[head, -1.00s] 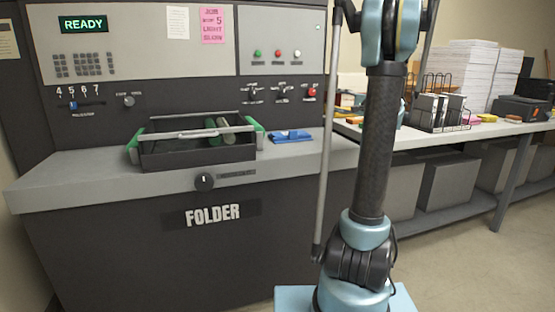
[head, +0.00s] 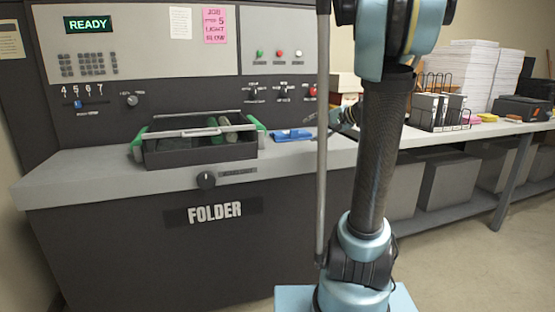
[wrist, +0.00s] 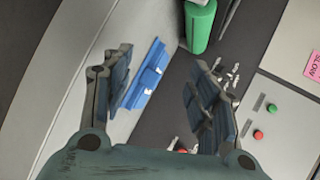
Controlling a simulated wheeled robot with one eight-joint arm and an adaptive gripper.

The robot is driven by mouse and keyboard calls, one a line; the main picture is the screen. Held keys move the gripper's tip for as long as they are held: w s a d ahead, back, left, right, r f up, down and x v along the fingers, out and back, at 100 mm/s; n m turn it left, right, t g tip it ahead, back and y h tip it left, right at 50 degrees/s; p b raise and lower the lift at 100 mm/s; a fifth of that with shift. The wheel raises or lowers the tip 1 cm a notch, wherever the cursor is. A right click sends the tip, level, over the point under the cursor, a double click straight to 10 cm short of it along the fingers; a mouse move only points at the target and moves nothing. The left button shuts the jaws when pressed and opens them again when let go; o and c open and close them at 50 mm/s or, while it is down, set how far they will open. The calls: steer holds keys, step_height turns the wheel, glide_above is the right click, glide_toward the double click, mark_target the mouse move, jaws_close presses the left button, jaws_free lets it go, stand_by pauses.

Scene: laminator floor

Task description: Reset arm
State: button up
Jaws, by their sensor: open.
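My gripper (wrist: 158,82) is open in the wrist view, its two dark fingers spread apart with nothing held between them. In the head view a dark part of my gripper (head: 345,117) shows beside my arm's column, over the right end of the folder's counter; the column hides much of it. My arm stands upright in front of the folder machine (head: 110,240). A blue object (head: 292,135) lies on the counter. In the wrist view the blue object (wrist: 146,76) shows between the fingers, seemingly below them and apart.
A dark tray with green ends (head: 198,150) sits on the counter left of the blue object. The control panel (head: 200,90) rises behind. At right, a table (head: 480,131) holds paper stacks (head: 470,70) and a wire rack (head: 440,110). Floor at lower right is clear.

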steer(key=s+f+n+g+h, duration=0.3)
steer(key=s+f, duration=0.5)
steer(key=s, duration=0.4)
steer(key=s+f+n+g+h, duration=0.25)
steer(key=s+f, duration=0.55)
steer(key=s, duration=0.5)
steer(key=s+d+f+n+h, duration=0.2)
steer(key=s+d+f+h, duration=0.2)
steer(key=s+f, duration=0.2)
steer(key=shift+s+d+f, duration=0.25)
steer(key=shift+s, duration=0.55)
steer(key=shift+g, duration=0.25)
steer(key=shift+w+f, duration=0.2)
steer(key=shift+w, duration=0.25)
